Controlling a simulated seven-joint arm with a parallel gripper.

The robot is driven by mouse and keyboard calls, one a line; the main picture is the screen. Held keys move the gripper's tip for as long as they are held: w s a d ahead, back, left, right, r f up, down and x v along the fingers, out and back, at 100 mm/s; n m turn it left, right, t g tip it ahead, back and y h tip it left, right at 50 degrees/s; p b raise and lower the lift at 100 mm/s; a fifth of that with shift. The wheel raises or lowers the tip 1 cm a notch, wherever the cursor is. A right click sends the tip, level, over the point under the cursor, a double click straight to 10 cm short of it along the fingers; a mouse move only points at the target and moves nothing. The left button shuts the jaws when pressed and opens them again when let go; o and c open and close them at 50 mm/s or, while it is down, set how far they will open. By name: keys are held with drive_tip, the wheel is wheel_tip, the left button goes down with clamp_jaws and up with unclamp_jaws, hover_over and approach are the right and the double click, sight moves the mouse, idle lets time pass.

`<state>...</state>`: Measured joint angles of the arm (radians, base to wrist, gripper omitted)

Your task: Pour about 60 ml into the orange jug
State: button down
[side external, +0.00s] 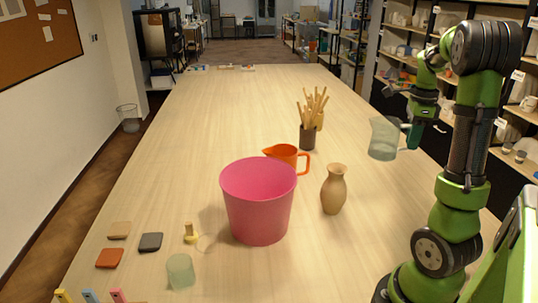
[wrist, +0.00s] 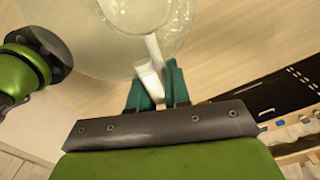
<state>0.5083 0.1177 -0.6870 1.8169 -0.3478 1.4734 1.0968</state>
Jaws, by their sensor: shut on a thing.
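The orange jug (side external: 285,153) stands on the table, partly hidden behind a pink bucket, with its spout to the left and handle to the right. My gripper (side external: 405,128) is at the right, above the table's right side. It is shut on the handle of a translucent pale green pitcher (side external: 384,139), held off the table and roughly upright. In the wrist view my gripper's teal fingers (wrist: 157,87) close around the pale handle, and the clear pitcher (wrist: 95,40) fills the top. I cannot tell how much liquid is in it.
The pink bucket (side external: 258,205) stands in front of the orange jug. A tan vase (side external: 334,190) and a dark holder of wooden tools (side external: 308,138) stand nearby. A pale green cup (side external: 180,271) and small tiles (side external: 150,242) lie at front left. The far table is mostly clear.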

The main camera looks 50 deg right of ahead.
wheel_tip(320, 180, up, 4)
drive_tip(key=shift+f, duration=0.1)
drive_tip(key=shift+r, duration=0.9)
drive_tip(key=w+a+m, duration=0.2)
drive_tip(key=w+a, duration=0.2)
drive_tip(key=w, duration=0.5)
drive_tip(key=w+a+m, duration=0.3)
drive_tip(key=w+a, duration=0.1)
drive_tip(key=w, duration=0.5)
drive_tip(key=w+a+f+m, duration=0.2)
drive_tip(key=w+a, duration=0.4)
drive_tip(key=a, duration=0.2)
drive_tip(key=w+a+f+m, duration=0.2)
drive_tip(key=w+a+f, duration=0.1)
drive_tip(key=w+a, duration=0.4)
drive_tip(key=shift+a+f, duration=0.15)
drive_tip(key=shift+a, duration=0.45)
drive_tip(key=shift+d, duration=0.15)
